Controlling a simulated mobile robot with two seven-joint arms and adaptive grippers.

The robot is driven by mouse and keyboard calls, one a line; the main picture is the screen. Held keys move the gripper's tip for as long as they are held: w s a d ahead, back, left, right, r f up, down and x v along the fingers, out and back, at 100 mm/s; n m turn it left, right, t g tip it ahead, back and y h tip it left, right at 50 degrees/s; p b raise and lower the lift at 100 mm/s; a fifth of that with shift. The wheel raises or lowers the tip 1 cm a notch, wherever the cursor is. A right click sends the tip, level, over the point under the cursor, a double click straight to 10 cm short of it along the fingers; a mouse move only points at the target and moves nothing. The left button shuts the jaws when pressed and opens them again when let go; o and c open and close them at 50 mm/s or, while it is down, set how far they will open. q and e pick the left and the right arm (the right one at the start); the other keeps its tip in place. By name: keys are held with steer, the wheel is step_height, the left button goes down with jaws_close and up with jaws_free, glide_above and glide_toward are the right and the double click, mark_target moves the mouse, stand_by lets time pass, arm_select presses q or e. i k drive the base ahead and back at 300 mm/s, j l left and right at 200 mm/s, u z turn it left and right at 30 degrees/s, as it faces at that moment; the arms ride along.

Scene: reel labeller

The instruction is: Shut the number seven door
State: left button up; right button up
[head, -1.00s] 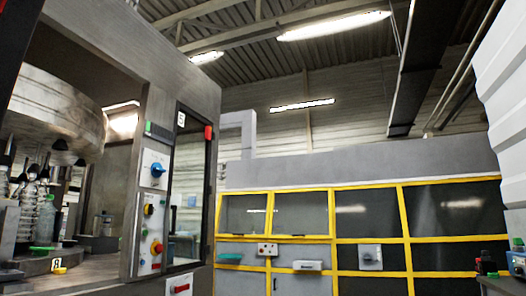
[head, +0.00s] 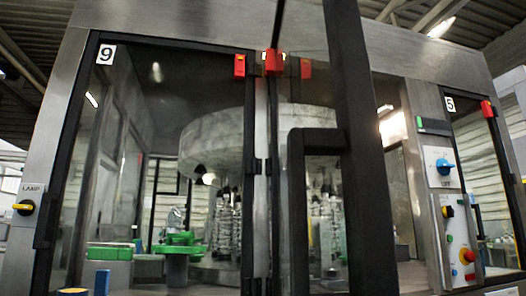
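A black-framed glass door (head: 357,150) in the middle of the machine front stands open, swung out towards me. It hangs from hinges on the steel post (head: 261,190), and its thick free edge with a black handle (head: 298,200) is nearest to me. No number is legible on it; it sits between the doors marked 9 and 5. The opening behind it shows to the right of its free edge. Neither of my grippers is in view.
The door marked 9 (head: 105,55) on the left looks shut. The door marked 5 (head: 450,104) is at the far right, beside a control panel (head: 455,235) with knobs. A lamp switch (head: 24,208) is at the left edge. Bottles stand inside around a steel drum (head: 213,145).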

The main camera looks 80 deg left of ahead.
mark_target(373, 261)
steer(key=k+j+u, duration=0.15)
steer(key=u, duration=2)
